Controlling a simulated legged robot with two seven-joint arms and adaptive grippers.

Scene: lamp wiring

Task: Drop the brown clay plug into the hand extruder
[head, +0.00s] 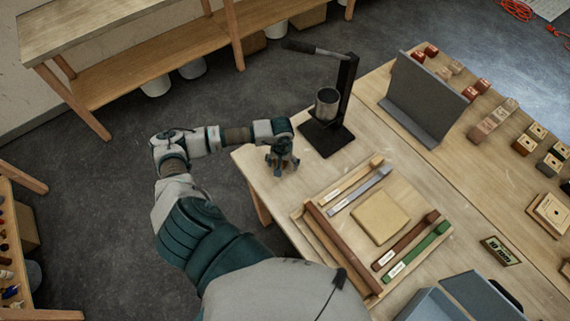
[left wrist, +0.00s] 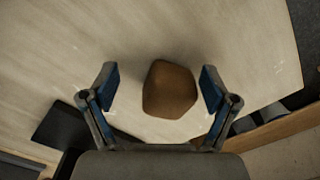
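The brown clay plug (left wrist: 169,88) shows in the left wrist view as a rounded, faceted lump over the pale wooden table. My left gripper (left wrist: 160,85) is open, one finger on each side of the plug, with a visible gap on both sides. In the head view my left gripper (head: 282,165) points down at the table's left corner and hides the plug. The hand extruder (head: 327,103) stands just right of and behind it: a metal cup on a black base and post, with a lever reaching left. My right gripper is not in view.
A wooden tray (head: 310,232) with colored bars and a tan slab lies right of my left arm. A grey upright panel (head: 425,95) stands beyond the extruder, with small blocks (head: 497,118) behind it. The table edge is close to my left gripper.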

